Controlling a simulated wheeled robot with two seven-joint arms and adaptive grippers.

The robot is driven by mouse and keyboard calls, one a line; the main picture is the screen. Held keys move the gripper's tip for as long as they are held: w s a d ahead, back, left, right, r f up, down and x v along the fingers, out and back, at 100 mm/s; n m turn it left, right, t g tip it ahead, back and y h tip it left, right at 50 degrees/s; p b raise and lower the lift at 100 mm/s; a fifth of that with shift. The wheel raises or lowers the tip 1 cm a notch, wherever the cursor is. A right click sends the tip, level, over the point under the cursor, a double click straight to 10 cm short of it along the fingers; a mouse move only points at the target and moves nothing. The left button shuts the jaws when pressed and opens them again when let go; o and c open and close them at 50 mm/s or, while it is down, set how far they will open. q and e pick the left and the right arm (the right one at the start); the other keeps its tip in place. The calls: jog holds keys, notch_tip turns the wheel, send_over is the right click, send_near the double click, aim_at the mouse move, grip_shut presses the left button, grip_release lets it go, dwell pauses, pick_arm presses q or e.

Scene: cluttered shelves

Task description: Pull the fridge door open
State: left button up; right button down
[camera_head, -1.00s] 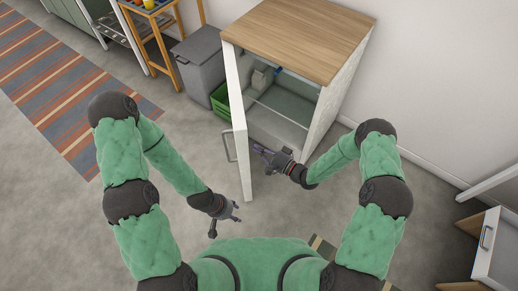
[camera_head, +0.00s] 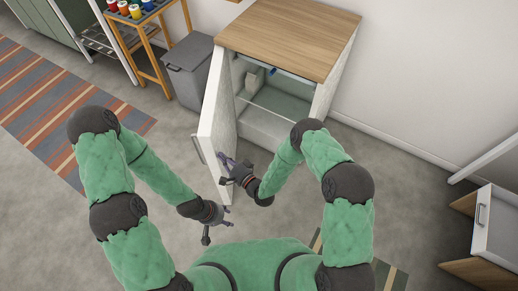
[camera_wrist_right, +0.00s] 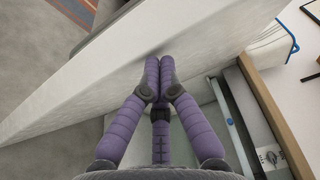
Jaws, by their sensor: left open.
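The fridge (camera_head: 285,37) is a white cabinet with a wooden top, standing against the wall. Its white door (camera_head: 220,108) stands open, swung out to the left, showing the shelf and inner walls. The door handle (camera_head: 197,148) is on its outer left face. My right gripper (camera_head: 222,163) is at the inner side of the door near its free edge. In the right wrist view its fingertips (camera_wrist_right: 157,66) are together, against or very near the door's inner face (camera_wrist_right: 95,70). My left gripper (camera_head: 217,225) is open and empty, low in front of the door, apart from it.
A grey bin (camera_head: 187,72) stands left of the fridge, beside a wooden rack (camera_head: 137,45) with colourful jars. A striped rug (camera_head: 60,95) lies at left. A white drawer unit (camera_head: 490,225) stands at right. The floor left of the door is clear.

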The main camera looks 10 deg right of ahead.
jog(key=w+a+b, duration=0.2)
jog(key=a, duration=0.7)
jog(key=w+a+b, duration=0.2)
jog(key=a, duration=0.8)
jog(key=shift+a, duration=0.15)
